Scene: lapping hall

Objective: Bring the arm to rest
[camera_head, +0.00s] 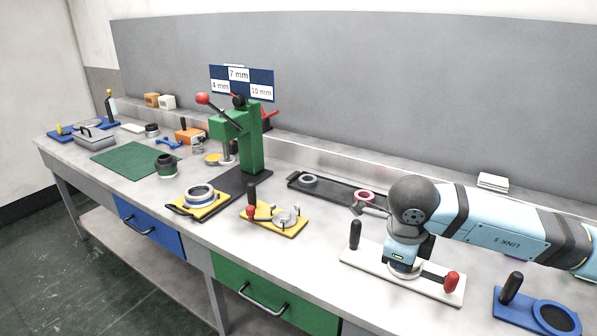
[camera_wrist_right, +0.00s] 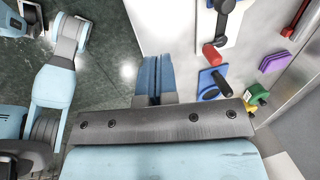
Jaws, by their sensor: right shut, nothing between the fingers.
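My right arm, light blue with dark joints, comes in from the right in the head view and bends down at a dark rounded joint. Its end with the right gripper (camera_head: 403,256) hangs in front of or over the white plate (camera_head: 363,262); I cannot tell the gap, and the fingertips are not clear there. In the right wrist view the right gripper (camera_wrist_right: 158,74) shows two blue fingers side by side, shut and empty, with the table's front edge and floor beyond. My left gripper is not in view.
The white plate carries a black handle (camera_head: 355,234) and a red knob (camera_head: 451,281). To its right lies a blue plate (camera_head: 508,312). Behind is a dark tray (camera_head: 335,192) with rings; left are a yellow plate (camera_head: 288,230) and green press (camera_head: 250,150). Floor in front looks clear.

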